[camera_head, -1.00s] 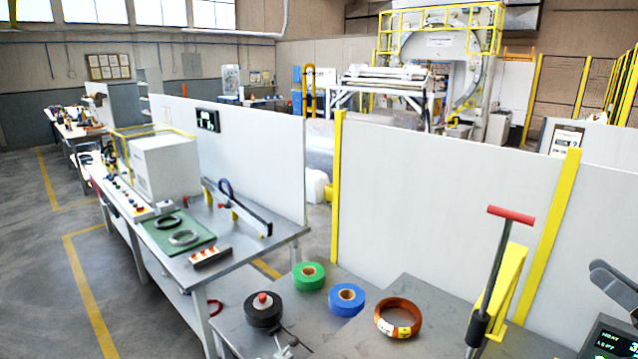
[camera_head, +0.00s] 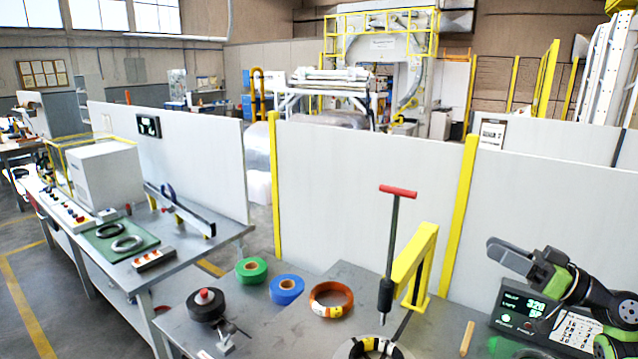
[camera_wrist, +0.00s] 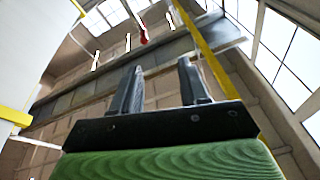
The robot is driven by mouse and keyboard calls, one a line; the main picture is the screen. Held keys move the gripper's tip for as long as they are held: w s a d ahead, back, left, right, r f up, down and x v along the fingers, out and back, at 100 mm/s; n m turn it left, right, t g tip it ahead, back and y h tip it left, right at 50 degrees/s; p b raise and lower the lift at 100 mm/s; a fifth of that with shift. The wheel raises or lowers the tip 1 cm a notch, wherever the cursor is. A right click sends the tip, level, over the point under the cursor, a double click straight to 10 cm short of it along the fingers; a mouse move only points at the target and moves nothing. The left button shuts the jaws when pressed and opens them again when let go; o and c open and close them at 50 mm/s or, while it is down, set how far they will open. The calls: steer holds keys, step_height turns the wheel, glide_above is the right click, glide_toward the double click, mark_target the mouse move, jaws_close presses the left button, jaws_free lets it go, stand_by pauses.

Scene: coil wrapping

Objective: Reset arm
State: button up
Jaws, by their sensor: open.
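My gripper (camera_head: 497,254) shows in the head view at the right, raised above the table and pointing left. Its dark fingers hold nothing that I can see. In the wrist view the two fingers of my gripper (camera_wrist: 160,72) stand apart with nothing between them. They point up toward the wall and windows. No object touches the gripper.
An orange coil (camera_head: 331,300), blue tape (camera_head: 287,290), green tape (camera_head: 251,271) and black roll (camera_head: 205,306) lie on the table. A yellow stand (camera_head: 415,262) with a red-handled tool (camera_head: 396,245) rises left of my arm. A display (camera_head: 522,306) sits below the gripper.

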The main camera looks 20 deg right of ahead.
steer(key=w+a+f+n+g, duration=0.15)
steer(key=w+a+g, duration=0.25)
steer(key=a, duration=0.4)
steer(key=w+a+f+g, duration=0.2)
steer(key=w+a+g, duration=0.15)
steer(key=a, duration=0.55)
steer(key=a+f+g+h+b, duration=0.1)
steer(key=a+f+g+h, duration=0.15)
steer(key=a+f, duration=0.45)
steer(key=a+f+g+h, duration=0.2)
steer(key=a+g, duration=0.1)
steer(key=a, duration=0.7)
steer(key=s+a+f+m+g+h+b, duration=0.1)
steer(key=s+a+f+h, duration=0.15)
steer(key=s, duration=0.25)
steer(key=s+a+f+m+h, duration=0.1)
steer(key=s+a+h, duration=0.1)
steer(key=s+h, duration=0.2)
steer(key=s+d+m+t+h, duration=0.1)
steer(key=s+d+m, duration=0.1)
steer(key=s, duration=0.6)
steer(key=s+d+m+t+h+b, duration=0.1)
steer(key=s+d+m+t, duration=0.1)
steer(key=s, duration=0.7)
steer(key=shift+d+r+t, duration=0.2)
steer(key=shift+d+t, duration=0.1)
steer(key=shift+d, duration=0.35)
steer(key=shift+m, duration=0.25)
